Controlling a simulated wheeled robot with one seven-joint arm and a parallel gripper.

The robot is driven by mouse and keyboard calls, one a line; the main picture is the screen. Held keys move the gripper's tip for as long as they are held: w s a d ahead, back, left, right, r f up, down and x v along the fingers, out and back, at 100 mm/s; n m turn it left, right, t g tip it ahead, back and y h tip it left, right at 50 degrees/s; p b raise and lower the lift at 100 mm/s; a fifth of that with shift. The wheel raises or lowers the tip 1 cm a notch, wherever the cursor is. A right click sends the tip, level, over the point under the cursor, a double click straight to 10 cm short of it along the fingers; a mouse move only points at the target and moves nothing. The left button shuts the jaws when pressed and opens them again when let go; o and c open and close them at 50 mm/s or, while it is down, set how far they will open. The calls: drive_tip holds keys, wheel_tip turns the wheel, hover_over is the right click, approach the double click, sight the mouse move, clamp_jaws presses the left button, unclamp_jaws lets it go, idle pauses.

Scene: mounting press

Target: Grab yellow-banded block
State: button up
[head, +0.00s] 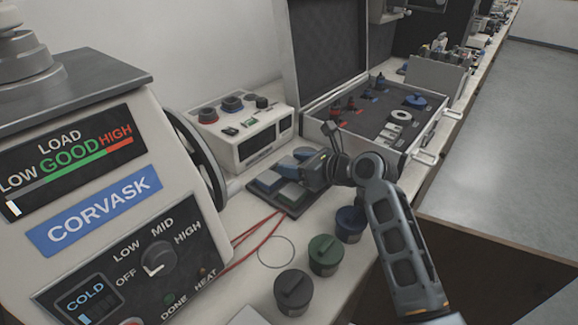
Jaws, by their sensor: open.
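A dark tray (294,211) on the bench holds several grey-blue blocks, among them a left block (269,181) and a front block (291,194). My gripper (304,168) is over the right back part of this tray and points left. It is small and dark here, and it hides part of the tray. A tiny yellow spot shows beside the gripper, but I cannot tell whether it is on a block or on my gripper. No yellow band can be made out clearly on any block.
A press with a CORVASK label (100,212) fills the left. A white instrument box (240,125) and an open case (385,125) stand behind the tray. Lidded black (293,290), green (325,255) and blue (350,223) jars stand in front. Red cables (255,236) lie left.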

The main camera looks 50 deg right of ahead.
drive_tip(key=c, duration=0.9)
drive_tip(key=shift+r, duration=0.1)
clamp_jaws()
